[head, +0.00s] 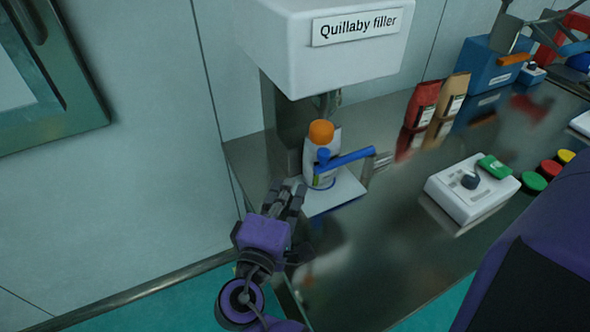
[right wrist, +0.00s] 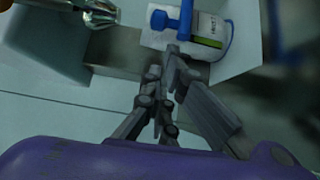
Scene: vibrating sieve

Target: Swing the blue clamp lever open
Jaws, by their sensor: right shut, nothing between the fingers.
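The blue clamp lever (head: 345,158) lies across the front of a white bottle (head: 319,177) with an orange cap (head: 321,132). A blue knob stands at the lever's left end, and its right end reaches out past the bottle. My right gripper (head: 288,189) is shut and empty, to the left of the bottle and lower in the head view, apart from the lever. In the right wrist view, its fingertips (right wrist: 172,50) point toward blue clamp parts (right wrist: 185,18) beside the bottle. Whether they touch anything there is hard to tell. My left gripper is not in view.
The white Quillaby filler head (head: 305,75) overhangs the bottle. A control box (head: 465,203) with a dark knob and green switch stands to the right, with coloured buttons beyond. Red and tan bags (head: 421,104) stand behind. The counter front (head: 370,270) is clear.

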